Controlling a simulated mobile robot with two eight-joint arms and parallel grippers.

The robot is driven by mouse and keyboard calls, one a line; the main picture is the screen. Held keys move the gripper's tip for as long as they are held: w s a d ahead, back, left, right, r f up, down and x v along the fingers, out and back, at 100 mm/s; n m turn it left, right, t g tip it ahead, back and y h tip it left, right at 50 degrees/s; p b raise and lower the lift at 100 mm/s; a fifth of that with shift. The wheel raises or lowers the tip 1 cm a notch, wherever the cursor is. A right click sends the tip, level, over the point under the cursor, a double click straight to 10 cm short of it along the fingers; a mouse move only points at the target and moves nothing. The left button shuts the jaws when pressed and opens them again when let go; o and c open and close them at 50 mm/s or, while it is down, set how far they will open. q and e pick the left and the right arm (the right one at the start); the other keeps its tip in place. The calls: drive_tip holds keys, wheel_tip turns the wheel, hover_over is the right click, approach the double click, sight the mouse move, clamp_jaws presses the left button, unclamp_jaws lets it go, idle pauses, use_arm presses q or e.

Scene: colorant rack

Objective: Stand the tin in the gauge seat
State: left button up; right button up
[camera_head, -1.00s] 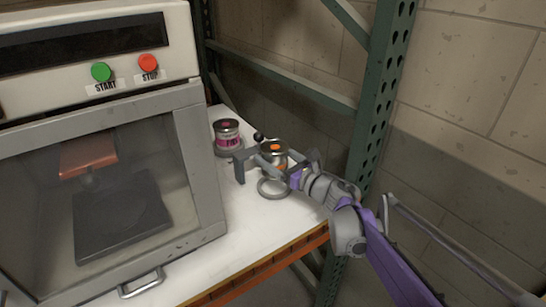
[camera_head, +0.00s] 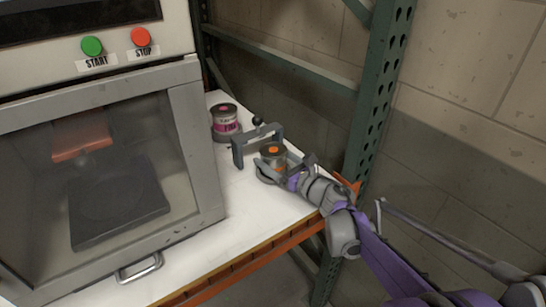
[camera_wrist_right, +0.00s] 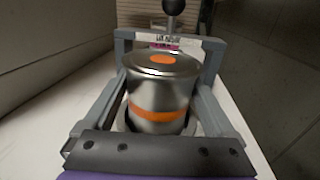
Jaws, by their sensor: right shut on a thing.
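The tin (camera_head: 272,153) is a silver can with an orange dot on its lid and an orange band, which shows in the wrist view (camera_wrist_right: 159,92). My right gripper (camera_head: 281,166) is shut on it, with a finger on each side. The tin looks upright. The pale round gauge seat (camera_head: 260,173) shows around its base, low down; whether the tin rests on the seat's floor is hidden. A grey gauge arch (camera_head: 238,154) with a black ball knob (camera_head: 257,121) stands just behind the tin. My left gripper is not in view.
A pink-labelled tin (camera_head: 225,119) stands behind the arch on the white shelf (camera_head: 215,188). A machine with a glass door (camera_head: 110,165), START and STOP buttons fills the left. A green rack post (camera_head: 378,95) rises behind my right arm. The shelf's front is clear.

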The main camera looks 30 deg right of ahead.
drive_tip(key=o, duration=1.5)
drive_tip(key=shift+r, duration=0.1)
drive_tip(key=shift+s+r, duration=0.1)
drive_tip(key=shift+s, duration=0.1)
drive_tip(key=p+v, duration=0.1)
drive_tip(key=v, duration=1)
drive_tip(key=shift+s+d, duration=0.1)
drive_tip(key=shift+s, duration=0.2)
